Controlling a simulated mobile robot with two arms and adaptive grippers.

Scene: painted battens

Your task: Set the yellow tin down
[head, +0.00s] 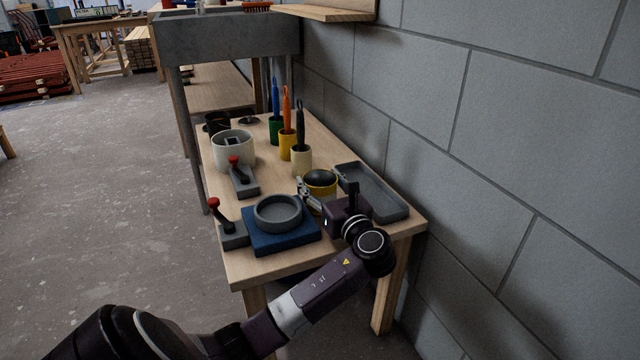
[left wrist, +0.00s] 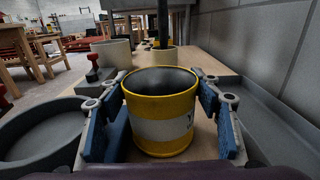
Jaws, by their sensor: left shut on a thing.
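The yellow tin (head: 321,190) is an open, dark-mouthed can with a pale label band and stands upright near the front right of the wooden table (head: 255,270). In the left wrist view the tin (left wrist: 160,105) sits between the blue pads of my left gripper (left wrist: 163,100), one on each side. In the head view my left gripper (head: 315,193) is shut on the tin, partly hidden behind my wrist. I cannot tell whether the tin's base touches the table. My right gripper is not in view.
A grey round dish (head: 278,213) on a blue block (head: 254,240) lies left of the tin. A grey tray (head: 388,203) lies right, by the block wall. Behind stand cups holding tools (head: 301,162), a pale pot (head: 220,153) and red-knobbed clamps (head: 243,183).

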